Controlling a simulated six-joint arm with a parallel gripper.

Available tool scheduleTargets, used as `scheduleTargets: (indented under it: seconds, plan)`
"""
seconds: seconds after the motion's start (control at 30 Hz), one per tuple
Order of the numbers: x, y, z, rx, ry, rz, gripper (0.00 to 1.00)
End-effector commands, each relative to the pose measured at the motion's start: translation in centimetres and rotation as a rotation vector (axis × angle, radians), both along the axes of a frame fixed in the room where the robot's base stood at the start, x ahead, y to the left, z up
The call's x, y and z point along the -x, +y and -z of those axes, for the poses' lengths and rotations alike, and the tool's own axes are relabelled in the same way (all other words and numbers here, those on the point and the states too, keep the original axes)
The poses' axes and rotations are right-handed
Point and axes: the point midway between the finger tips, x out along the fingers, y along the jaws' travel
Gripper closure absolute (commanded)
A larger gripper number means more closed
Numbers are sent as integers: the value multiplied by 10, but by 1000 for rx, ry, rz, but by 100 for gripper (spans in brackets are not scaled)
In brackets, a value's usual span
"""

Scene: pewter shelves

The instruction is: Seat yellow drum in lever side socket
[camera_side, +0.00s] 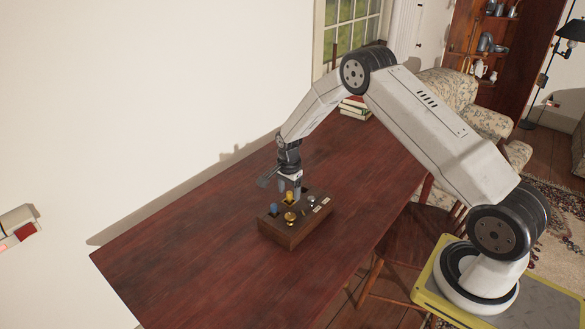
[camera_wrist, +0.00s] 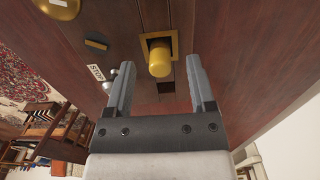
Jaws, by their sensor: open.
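A yellow drum (camera_side: 289,196) stands at a square brass-framed socket (camera_wrist: 174,41) in a wooden box (camera_side: 287,237). The wrist view shows the drum (camera_wrist: 159,62) end-on, with dark opening visible behind it. I cannot tell how deep it sits. My gripper (camera_side: 290,187) is open above the box, pointing down. In the wrist view its fingers (camera_wrist: 160,68) are on either side of the drum with visible gaps. A dark rectangular opening (camera_wrist: 165,87) lies beside the drum's socket. Small silver lever parts (camera_wrist: 109,80) are left of it.
A brass knob (camera_side: 290,217) stands on the box's near side, close to the drum. A blue piece (camera_side: 274,209) shows at the box's left end. A white STOP label (camera_wrist: 96,72) is by the lever. Books (camera_side: 355,107) lie at the table's far end. The table's left part is clear.

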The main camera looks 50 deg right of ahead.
Motion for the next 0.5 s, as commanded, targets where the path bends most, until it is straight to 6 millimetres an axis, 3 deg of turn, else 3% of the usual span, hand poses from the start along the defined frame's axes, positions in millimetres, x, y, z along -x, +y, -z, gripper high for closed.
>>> scheduleTargets:
  seconds: [0.17,0.5]
  plan:
    - [0,0,13,0,-1,0,29]
    - [0,0,14,0,-1,0,29]
